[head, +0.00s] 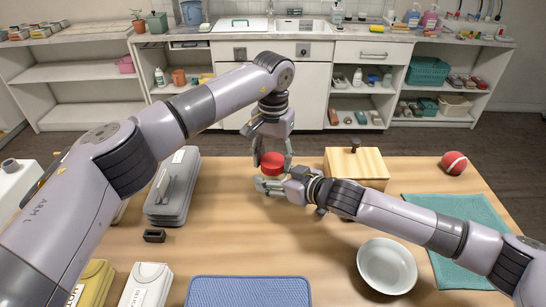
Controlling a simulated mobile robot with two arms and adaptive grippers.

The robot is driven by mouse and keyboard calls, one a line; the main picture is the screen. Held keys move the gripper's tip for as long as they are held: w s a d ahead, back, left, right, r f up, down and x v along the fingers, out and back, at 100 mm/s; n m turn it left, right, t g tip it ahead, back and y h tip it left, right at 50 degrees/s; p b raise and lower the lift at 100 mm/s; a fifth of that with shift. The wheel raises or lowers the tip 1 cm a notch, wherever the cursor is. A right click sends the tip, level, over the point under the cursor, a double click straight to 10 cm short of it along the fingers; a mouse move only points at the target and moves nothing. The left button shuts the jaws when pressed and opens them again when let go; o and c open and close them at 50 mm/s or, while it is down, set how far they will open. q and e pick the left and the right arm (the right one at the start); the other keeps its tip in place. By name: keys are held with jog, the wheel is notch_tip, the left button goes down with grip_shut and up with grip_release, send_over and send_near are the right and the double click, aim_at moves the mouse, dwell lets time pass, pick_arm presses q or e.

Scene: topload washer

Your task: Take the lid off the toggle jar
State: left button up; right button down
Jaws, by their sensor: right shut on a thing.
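The toggle jar's red lid (272,164) shows near the far edge of the table, in the middle of the head view. The jar body below it is mostly hidden by my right gripper. My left gripper (272,156) points down from above, with its fingers apart on either side of the red lid. Whether they touch it is hard to tell. My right gripper (266,185) reaches in from the right, just below the lid, and is shut on the jar.
A wooden box (357,164) with a dark knob stands right of the jar. A red ball (454,162), teal cloth (470,212), white bowl (386,266) and blue mat (248,291) lie around. A grey case (172,205) is at the left. The table's centre is clear.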

pick_arm(q)
jog(key=c, duration=0.8)
jog(key=shift+o, duration=0.2)
jog(key=n, duration=1.7)
jog(key=shift+n, duration=0.3)
jog(key=n, duration=0.3)
jog(key=shift+n, duration=0.4)
jog(key=n, duration=0.5)
jog(key=shift+r+n, duration=0.1)
jog(key=shift+n, duration=0.3)
jog(key=n, duration=0.5)
jog(key=shift+n, duration=0.4)
jog(key=n, duration=0.3)
jog(key=shift+n, duration=0.4)
jog(key=n, duration=0.3)
jog(key=shift+n, duration=0.3)
jog(key=n, duration=0.7)
jog(key=shift+n, duration=0.4)
jog(key=n, duration=0.5)
jog(key=shift+n, duration=0.4)
